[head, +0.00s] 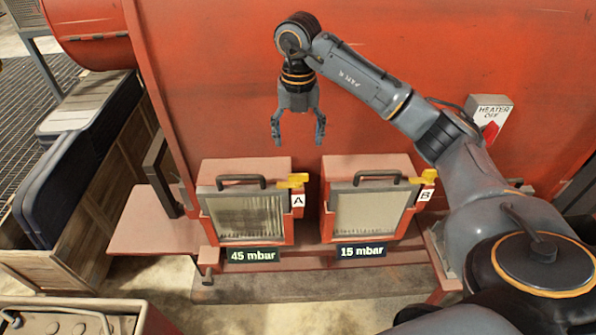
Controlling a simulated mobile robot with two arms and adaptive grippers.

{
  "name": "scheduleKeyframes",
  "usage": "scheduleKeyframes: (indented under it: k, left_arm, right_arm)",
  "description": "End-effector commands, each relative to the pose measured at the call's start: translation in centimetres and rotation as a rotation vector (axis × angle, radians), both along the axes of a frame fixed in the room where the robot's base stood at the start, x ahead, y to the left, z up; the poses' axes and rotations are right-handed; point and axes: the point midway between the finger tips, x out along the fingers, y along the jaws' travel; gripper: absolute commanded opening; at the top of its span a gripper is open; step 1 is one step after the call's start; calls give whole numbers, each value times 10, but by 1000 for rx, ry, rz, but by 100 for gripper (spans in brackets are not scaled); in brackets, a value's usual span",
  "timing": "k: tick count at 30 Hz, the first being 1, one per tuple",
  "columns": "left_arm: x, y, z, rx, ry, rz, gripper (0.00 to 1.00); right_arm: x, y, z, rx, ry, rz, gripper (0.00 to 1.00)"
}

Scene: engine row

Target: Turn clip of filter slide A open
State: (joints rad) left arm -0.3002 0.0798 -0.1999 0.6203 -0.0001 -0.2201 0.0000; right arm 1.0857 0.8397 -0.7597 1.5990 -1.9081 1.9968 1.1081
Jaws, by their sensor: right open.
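Filter slide A (245,217) sits in the left red housing, with a grey, streaked filter face and a black handle (241,180) on top. Its yellow clip (293,181) is at the housing's upper right corner, above the white A label (298,200). The clip lies roughly sideways across the corner. My right gripper (298,138) is open and empty, pointing down, above and a little behind the clip in the picture, apart from it. My left gripper is not in view.
Filter slide B (368,214), with a paler face and its own yellow clip (424,177), stands to the right. Signs read 45 mbar (253,255) and 15 mbar (361,250). A heater switch box (490,112) is on the red wall. A wooden crate (95,205) holds dark panels at left.

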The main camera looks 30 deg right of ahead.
Motion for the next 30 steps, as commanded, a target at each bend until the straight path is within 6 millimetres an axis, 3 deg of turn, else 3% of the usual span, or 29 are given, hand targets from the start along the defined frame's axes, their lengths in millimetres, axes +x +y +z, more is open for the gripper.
scheduleKeyframes:
  k: [9,15,21,29,30]
  left_arm:
    - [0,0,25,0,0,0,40]
    - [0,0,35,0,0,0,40]
    - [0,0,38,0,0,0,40]
    - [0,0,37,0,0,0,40]
    - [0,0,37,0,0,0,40]
  right_arm:
    - [-2,1,-66,2,6,2,72]
    - [-1,1,-99,3,3,2,72]
    - [0,1,-114,3,1,4,72]
    - [0,1,-116,3,-1,4,72]
    - [0,1,-116,3,-1,4,68]
